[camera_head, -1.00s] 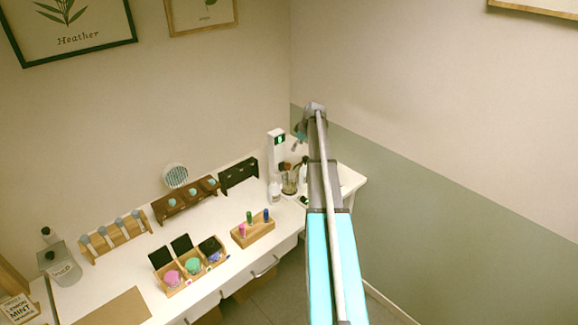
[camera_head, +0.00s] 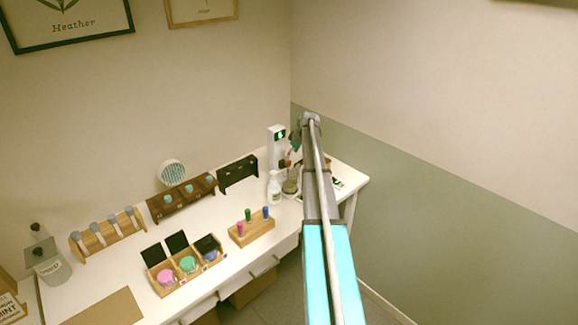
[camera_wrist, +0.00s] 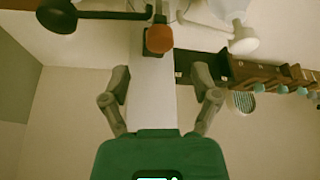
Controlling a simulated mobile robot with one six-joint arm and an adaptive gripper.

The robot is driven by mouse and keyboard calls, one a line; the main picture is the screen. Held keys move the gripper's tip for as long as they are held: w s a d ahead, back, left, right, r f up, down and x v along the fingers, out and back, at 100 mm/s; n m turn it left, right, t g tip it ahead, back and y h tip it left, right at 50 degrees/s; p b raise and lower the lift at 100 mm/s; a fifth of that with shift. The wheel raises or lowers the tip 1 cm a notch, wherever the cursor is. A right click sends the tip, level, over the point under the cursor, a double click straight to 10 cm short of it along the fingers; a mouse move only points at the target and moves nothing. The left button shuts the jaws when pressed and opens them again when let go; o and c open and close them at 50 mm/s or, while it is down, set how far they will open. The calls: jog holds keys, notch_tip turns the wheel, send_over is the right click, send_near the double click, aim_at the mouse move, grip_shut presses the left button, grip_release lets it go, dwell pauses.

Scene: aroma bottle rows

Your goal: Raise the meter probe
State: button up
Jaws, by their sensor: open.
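The white upright meter (camera_head: 277,150) with a lit green display stands at the back right of the desk. In the wrist view a white column (camera_wrist: 152,95), likely the meter, lies beyond the fingers. An orange-brown rounded tip (camera_wrist: 158,38) shows in front of it; I cannot tell whether it is the probe or a brush. My gripper (camera_wrist: 161,85) is open, with nothing between its fingers. In the head view my gripper (camera_head: 292,150) is small, just right of the meter and above the desk. The probe cannot be made out clearly.
A white bottle (camera_head: 274,188) and a glass jar (camera_head: 290,187) stand close below my gripper. A black rack (camera_head: 238,173) is left of the meter. A wooden block with coloured vials (camera_head: 251,232) and a three-part box (camera_head: 188,268) stand farther left. The right wall is near.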

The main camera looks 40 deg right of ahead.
aim_at(289, 161)
jog(key=shift+b+x, duration=2)
jog(key=shift+x, duration=0.5)
grip_shut()
